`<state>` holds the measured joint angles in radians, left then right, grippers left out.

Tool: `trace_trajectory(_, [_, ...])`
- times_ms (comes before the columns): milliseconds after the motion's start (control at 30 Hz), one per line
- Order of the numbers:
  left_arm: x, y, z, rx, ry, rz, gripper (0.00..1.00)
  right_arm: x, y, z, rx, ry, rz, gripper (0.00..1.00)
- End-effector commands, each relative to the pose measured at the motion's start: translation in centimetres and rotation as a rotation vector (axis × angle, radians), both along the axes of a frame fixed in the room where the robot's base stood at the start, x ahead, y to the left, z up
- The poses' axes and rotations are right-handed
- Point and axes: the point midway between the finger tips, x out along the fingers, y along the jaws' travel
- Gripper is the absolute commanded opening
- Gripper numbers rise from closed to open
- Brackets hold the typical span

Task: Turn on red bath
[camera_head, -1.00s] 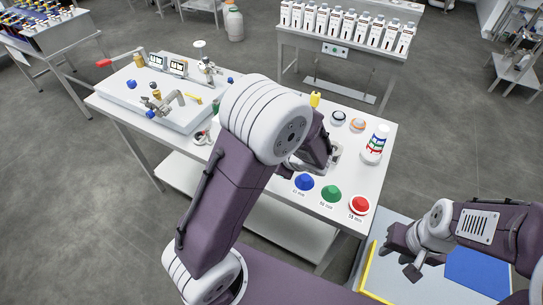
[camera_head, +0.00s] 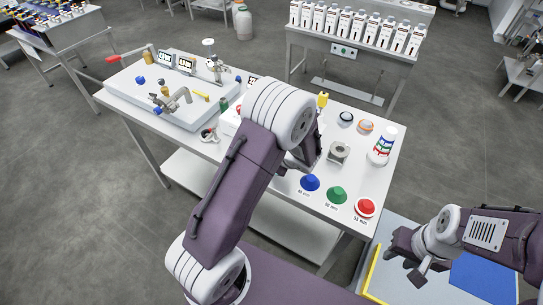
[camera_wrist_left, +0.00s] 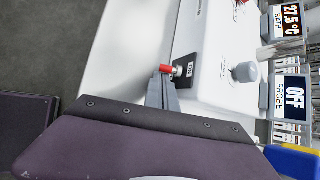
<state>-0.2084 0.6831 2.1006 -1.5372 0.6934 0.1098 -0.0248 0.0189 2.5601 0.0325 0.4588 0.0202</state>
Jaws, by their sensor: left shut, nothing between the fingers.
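In the left wrist view a small red-capped switch (camera_wrist_left: 166,69) sticks out from a black label plate (camera_wrist_left: 184,67) on a white housing (camera_wrist_left: 215,88). My left gripper (camera_wrist_left: 162,90) is shut and empty, its tips right at the red cap; I cannot tell whether they touch. A display marked BATH (camera_wrist_left: 290,18) reads 27.5 °C, and a PROBE display (camera_wrist_left: 291,93) reads OFF. In the head view my left arm hides most of the housing, and the left gripper (camera_head: 300,162) shows only partly. My right gripper (camera_head: 404,258) is open and empty at the lower right.
A grey knob (camera_wrist_left: 245,72) sits beside the switch. A tray apparatus (camera_head: 150,110) stands at left.

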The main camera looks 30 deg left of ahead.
Motion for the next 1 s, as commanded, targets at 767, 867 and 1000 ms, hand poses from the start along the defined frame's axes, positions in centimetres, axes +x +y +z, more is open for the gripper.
trace_trajectory(767, [-0.1,0.0,0.8,0.012,0.152,0.001,0.00,0.0,0.0,5.6,0.000,0.000,0.000,0.36])
trace_trajectory(867, [-0.1,0.0,0.9,0.013,0.176,0.001,0.00,0.0,0.0,6.3,0.000,0.000,0.000,0.36])
trace_trajectory(1000, [-0.1,0.0,1.1,0.016,0.212,0.002,0.00,0.0,0.0,7.5,0.000,0.000,0.000,0.36])
